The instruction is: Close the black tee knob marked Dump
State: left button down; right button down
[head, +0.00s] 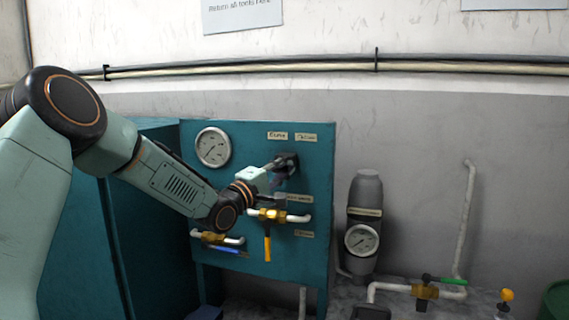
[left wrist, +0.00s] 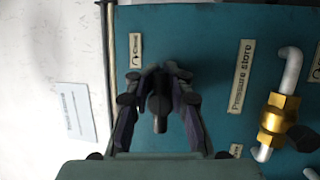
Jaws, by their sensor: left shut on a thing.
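My right gripper is not in view.
A round gauge (head: 213,147) is at the panel's upper left. Just below the gripper, a brass valve (head: 268,214) has a yellow handle hanging down. A lower valve (head: 225,249) has a blue handle. A grey cylinder with a gauge (head: 362,239) stands right of the panel.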

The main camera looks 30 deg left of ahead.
aim_at(280, 170)
pick_arm(q)
jog(key=shift+d+f+m+g, duration=0.1)
jog(key=shift+f+m+g, duration=0.2)
jog(key=shift+f+m, duration=0.1)
jog(key=c, duration=1.5)
grip_release()
jog(key=shift+r, duration=0.1)
jog(key=shift+c, duration=0.2)
jog(key=o, duration=0.3)
jog(key=shift+a+r, duration=0.1)
jog(key=shift+a, duration=0.1)
jog(key=shift+d+r, duration=0.1)
jog(key=shift+s, duration=0.3)
jog(key=v, duration=0.5)
jog(key=shift+s+a, duration=0.25)
jog(key=shift+a, duration=0.05)
jog(key=shift+s+f, duration=0.3)
jog(key=shift+s, duration=0.25)
jog(key=shift+s, duration=0.1)
